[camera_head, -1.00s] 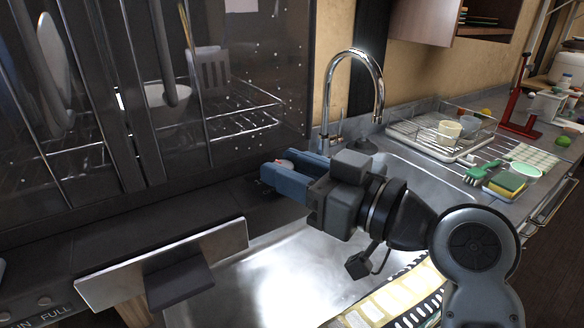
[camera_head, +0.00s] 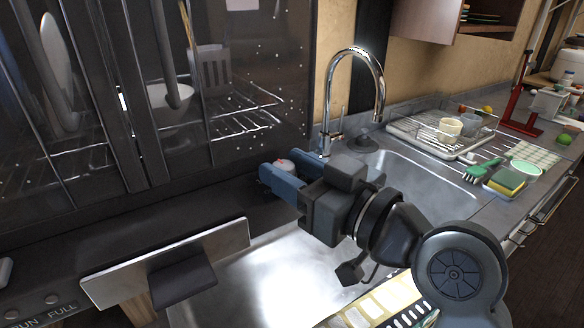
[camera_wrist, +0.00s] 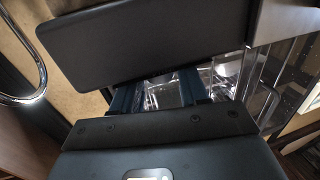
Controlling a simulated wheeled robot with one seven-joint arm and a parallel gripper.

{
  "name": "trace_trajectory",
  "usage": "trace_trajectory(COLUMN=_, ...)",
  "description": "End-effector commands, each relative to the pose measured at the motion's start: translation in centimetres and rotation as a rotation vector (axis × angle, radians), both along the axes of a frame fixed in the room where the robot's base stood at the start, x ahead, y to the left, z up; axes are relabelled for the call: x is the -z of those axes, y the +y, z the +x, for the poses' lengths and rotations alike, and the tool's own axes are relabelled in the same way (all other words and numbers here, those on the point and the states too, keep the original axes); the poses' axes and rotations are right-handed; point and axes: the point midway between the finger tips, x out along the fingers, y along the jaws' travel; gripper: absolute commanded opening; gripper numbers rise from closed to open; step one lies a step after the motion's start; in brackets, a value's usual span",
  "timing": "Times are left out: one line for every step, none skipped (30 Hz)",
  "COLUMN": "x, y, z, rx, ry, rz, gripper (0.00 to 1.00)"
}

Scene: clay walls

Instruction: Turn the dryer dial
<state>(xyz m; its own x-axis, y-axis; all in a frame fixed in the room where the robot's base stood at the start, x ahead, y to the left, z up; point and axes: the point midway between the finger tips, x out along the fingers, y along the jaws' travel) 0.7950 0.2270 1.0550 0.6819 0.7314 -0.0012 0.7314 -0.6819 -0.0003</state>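The dryer is a dark cabinet (camera_head: 215,160) with clear doors and wire racks inside, standing at the left behind the sink. In the wrist view my gripper's fingers (camera_wrist: 160,93) are apart, with racks and glassware seen beyond; a dark panel (camera_wrist: 145,42) fills the top, and no knob is visible.
A tilted metal plate with a dark block (camera_head: 183,278) stands left of my gripper. A curved faucet (camera_head: 378,80) rises right behind it. The sink basin (camera_head: 270,280) lies below. A dish rack (camera_head: 440,130), sponge (camera_head: 508,181) and green brush (camera_head: 483,170) are on the right counter.

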Motion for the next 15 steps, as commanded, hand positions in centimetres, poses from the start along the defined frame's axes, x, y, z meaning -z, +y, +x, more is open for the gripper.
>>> trace_trajectory(x=0.00, y=-0.01, z=0.01, rx=0.000, ry=0.000, rz=0.000, gripper=0.49)
trace_trajectory(x=0.00, y=0.00, z=0.00, rx=0.000, ry=0.000, rz=0.000, gripper=0.52)
trace_trajectory(x=-0.01, y=0.00, z=0.00, rx=0.000, ry=0.000, rz=0.000, gripper=0.56)
trace_trajectory(x=-0.02, y=0.00, z=0.00, rx=0.000, ry=0.000, rz=0.000, gripper=0.59)
trace_trajectory(x=-0.02, y=0.00, z=0.00, rx=0.000, ry=0.000, rz=0.000, gripper=0.61)
trace_trajectory(x=-0.03, y=0.00, z=0.00, rx=0.000, ry=-0.001, rz=0.001, gripper=0.61)
trace_trajectory(x=-0.03, y=0.00, z=0.00, rx=0.000, ry=-0.001, rz=0.001, gripper=0.61)
trace_trajectory(x=-0.04, y=0.00, z=0.00, rx=0.000, ry=-0.001, rz=0.001, gripper=0.61)
trace_trajectory(x=-0.04, y=0.00, z=0.00, rx=0.000, ry=-0.001, rz=0.001, gripper=0.61)
trace_trajectory(x=-0.04, y=0.01, z=-0.01, rx=0.000, ry=-0.001, rz=0.001, gripper=0.61)
trace_trajectory(x=-0.04, y=-0.01, z=-0.01, rx=0.000, ry=-0.001, rz=0.001, gripper=0.61)
trace_trajectory(x=-0.03, y=-0.07, z=-0.05, rx=0.000, ry=-0.001, rz=0.001, gripper=0.61)
trace_trajectory(x=-0.02, y=-0.16, z=-0.12, rx=0.000, ry=-0.001, rz=0.001, gripper=0.61)
trace_trajectory(x=0.00, y=-0.29, z=-0.23, rx=0.000, ry=-0.001, rz=0.001, gripper=0.61)
trace_trajectory(x=0.01, y=-0.56, z=-0.45, rx=0.001, ry=-0.001, rz=0.000, gripper=0.61)
